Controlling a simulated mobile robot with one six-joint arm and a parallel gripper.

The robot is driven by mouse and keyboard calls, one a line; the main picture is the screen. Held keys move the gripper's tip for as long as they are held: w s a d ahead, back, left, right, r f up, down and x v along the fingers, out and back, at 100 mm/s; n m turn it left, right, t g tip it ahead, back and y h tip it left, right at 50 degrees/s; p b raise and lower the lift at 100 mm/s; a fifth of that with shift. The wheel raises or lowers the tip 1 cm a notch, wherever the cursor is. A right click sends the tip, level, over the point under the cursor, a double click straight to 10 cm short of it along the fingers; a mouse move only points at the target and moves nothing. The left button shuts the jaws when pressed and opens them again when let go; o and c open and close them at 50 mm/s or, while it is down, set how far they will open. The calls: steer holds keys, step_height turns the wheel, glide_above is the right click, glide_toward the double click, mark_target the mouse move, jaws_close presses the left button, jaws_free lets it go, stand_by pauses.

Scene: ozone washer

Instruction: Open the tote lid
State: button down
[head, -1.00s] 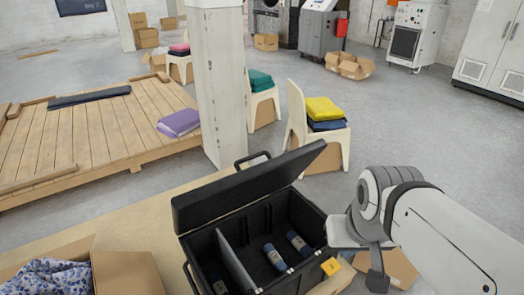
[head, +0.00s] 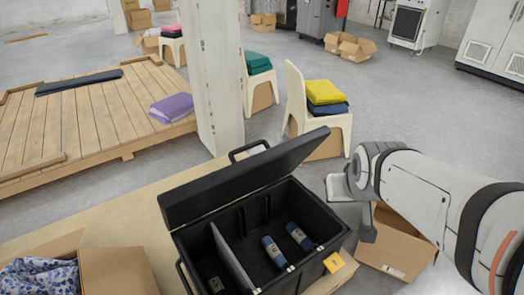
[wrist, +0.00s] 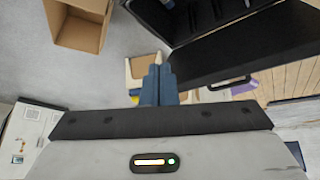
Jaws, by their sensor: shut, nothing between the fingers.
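The black tote (head: 290,270) stands on a tan board at the bottom middle of the head view. Its lid (head: 240,178) is raised and tilted up along the far side, so the inside shows. Inside are a grey divider and several dark blue cylinders (head: 273,251). A yellow tag (head: 334,262) is on the near right corner. In the wrist view, the lid (wrist: 240,45) and part of the tote (wrist: 185,15) show at top right. My gripper (wrist: 158,62) is shut and empty, its fingers together. It is to the right of the tote in the head view, apart from the lid.
An open cardboard box (head: 397,245) lies on the floor below my arm. A white chair (head: 318,110) with yellow and blue folded cloths stands behind the tote. A pale post (head: 218,80) rises beyond the lid. A box with patterned cloth (head: 40,277) is at bottom left.

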steer(key=w+a+f+n+t+b, duration=0.2)
steer(key=w+f+t+b, duration=0.4)
steer(key=w+f, duration=0.5)
steer(key=n+t+y+b, duration=0.5)
steer(key=t+y+b, duration=0.2)
steer(key=y+b, duration=1.05)
glide_toward(256, 168)
steer(key=w+a+r+h, duration=0.1)
steer(key=w+a+r+h+b, duration=0.1)
steer(key=r, duration=0.1)
steer(key=w+a+r+h+b, duration=0.1)
steer(key=shift+w+a+r, duration=0.25)
steer(key=shift+r, duration=0.1)
